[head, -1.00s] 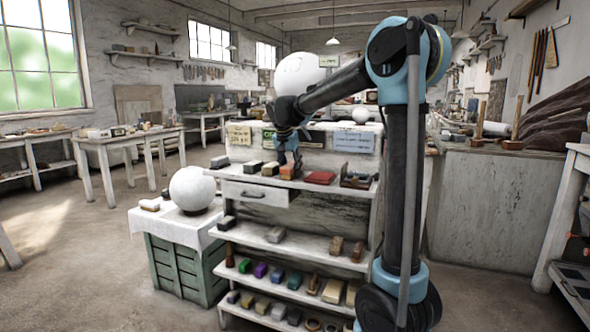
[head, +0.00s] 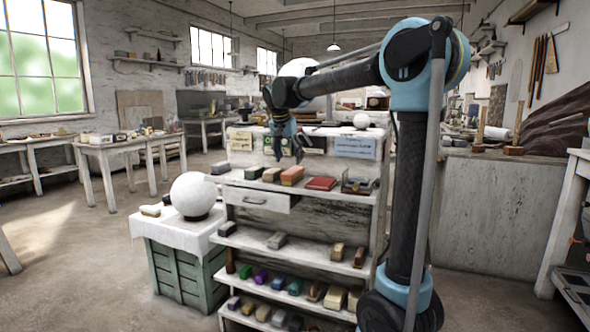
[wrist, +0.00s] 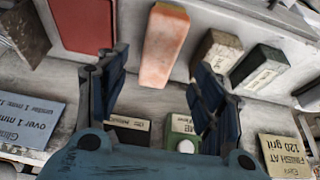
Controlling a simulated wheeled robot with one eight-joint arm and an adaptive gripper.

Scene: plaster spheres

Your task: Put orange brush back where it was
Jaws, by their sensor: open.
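The orange brush (head: 292,175) is a salmon-orange block lying on the top shelf (head: 262,186) of the white rack. It lies between a dark block and a red flat item. My gripper (head: 287,156) is open and empty just above and behind it. In the wrist view the brush (wrist: 165,45) lies beyond the open fingers (wrist: 158,76), with nothing between them. No contact with the brush shows.
Dark-topped blocks (head: 271,174) sit left of the brush, and the red flat item (head: 321,183) sits right. A label card (head: 355,145) stands behind. A white sphere (head: 194,194) rests on a cloth-covered crate at left. Lower shelves hold several blocks.

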